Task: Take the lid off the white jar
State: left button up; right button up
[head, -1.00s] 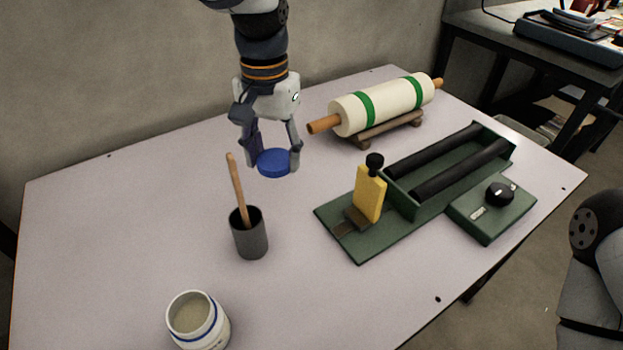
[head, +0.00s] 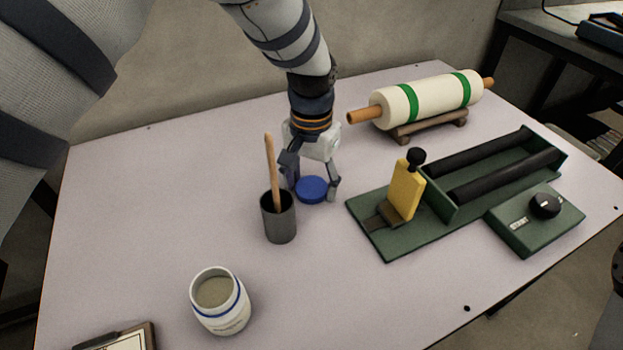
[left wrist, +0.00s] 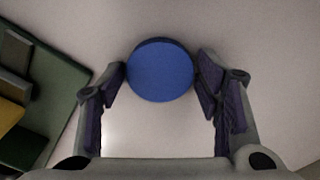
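The white jar (head: 221,310) with a blue band stands open near the front left of the table, its pale contents showing. Its round blue lid (head: 311,189) is well away from it, at or just above the tabletop behind and right of the grey cup. My left gripper (head: 313,191) points down with a finger on each side of the lid. In the left wrist view the lid (left wrist: 160,70) sits between the fingertips (left wrist: 161,70), which appear shut on its edge. Contact on the right side is hard to make out. My right gripper is not in view.
A grey cup (head: 279,222) with a wooden stick (head: 272,170) stands close beside my left gripper. A green roller device (head: 400,238) and a cream rolling pin (head: 430,100) occupy the right and back. A clipboard (head: 138,338) lies at the front left edge.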

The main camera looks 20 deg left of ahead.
aim_at(312, 187)
pick_arm(q)
notch_tip(312, 187, up, 12)
jog(key=p, duration=0.1)
jog(key=shift+r, duration=0.15)
dwell(0.3)
